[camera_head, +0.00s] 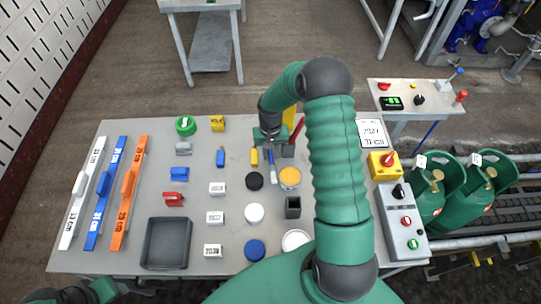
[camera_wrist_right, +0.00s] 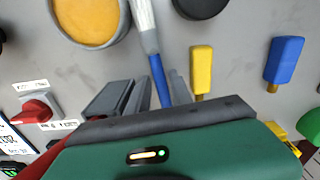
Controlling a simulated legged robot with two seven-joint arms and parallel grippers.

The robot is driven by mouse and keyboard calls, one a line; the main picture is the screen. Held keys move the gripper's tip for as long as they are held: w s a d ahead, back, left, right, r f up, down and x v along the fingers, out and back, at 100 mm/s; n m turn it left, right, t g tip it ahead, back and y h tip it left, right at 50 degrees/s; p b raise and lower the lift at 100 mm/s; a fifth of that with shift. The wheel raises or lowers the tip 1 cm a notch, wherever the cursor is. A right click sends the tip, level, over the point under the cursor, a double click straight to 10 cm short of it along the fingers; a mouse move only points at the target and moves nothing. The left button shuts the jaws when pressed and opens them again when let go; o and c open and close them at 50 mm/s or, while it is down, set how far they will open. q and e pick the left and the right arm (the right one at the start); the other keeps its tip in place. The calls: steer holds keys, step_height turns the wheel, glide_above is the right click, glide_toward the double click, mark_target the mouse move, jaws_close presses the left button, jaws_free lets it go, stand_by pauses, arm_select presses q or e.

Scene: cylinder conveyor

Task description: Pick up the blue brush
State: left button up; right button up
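The blue brush (camera_head: 272,165) lies on the grey table among small parts, its upper end hidden by my right gripper (camera_head: 270,133). In the right wrist view, the brush (camera_wrist_right: 157,72) has a blue handle and a pale white-grey part reaching to the top edge. Its blue handle runs between the fingers of my right gripper (camera_wrist_right: 161,95). A narrow gap shows beside the handle, so the fingers look open around it. Only a dark and green part of my left arm shows at the bottom left; its fingers cannot be made out.
A yellow-handled tool (camera_wrist_right: 201,70) and a blue-handled one (camera_wrist_right: 284,60) lie right of the brush in the wrist view. An orange-filled round container (camera_head: 289,177) and a black disc (camera_head: 254,181) are close by. A grey tray (camera_head: 166,243) stands at front left.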

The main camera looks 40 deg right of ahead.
jaws_close()
stand_by(0.5)
